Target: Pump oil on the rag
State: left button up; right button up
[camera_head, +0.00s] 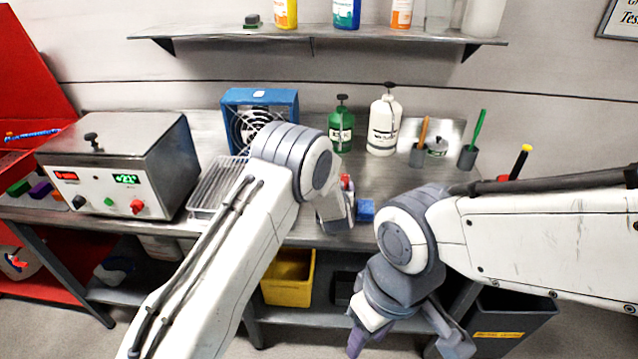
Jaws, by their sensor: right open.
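A green bottle with a dark pump top (342,128) stands upright toward the back of the bench. A larger white bottle with a black pump top (384,125) stands just right of it. I cannot read which one holds the oil. A small blue item (365,211) lies at the bench's front edge, partly hidden; I cannot tell whether it is the rag. My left gripper (340,208) is beside it, mostly hidden behind its own wrist, so its jaws do not show. My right gripper (408,342) is open and empty, hanging low in front of the bench, away from both bottles.
A metal box with a display (110,165), a wire rack (205,195) and a blue-framed fan (258,112) occupy the bench's left part. Cups with tools (467,157) stand at right. A shelf (320,33) hangs above. A yellow bin (289,285) sits below.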

pick_arm(q)
jog(key=shift+w+f, duration=0.2)
jog(key=shift+w, duration=1.8)
jog(key=shift+w+f, duration=0.25)
jog(key=shift+w, duration=1.75)
jog(key=shift+w+f, duration=0.2)
jog(key=shift+w, duration=1.8)
jog(key=shift+d, duration=0.1)
jog(key=shift+s+r+p, duration=0.1)
jog(key=shift+s+p, duration=0.4)
jog(key=shift+s, duration=0.35)
jog(key=shift+s+p, duration=1.2)
jog(key=shift+s, duration=1.45)
jog(key=shift+s, duration=0.15)
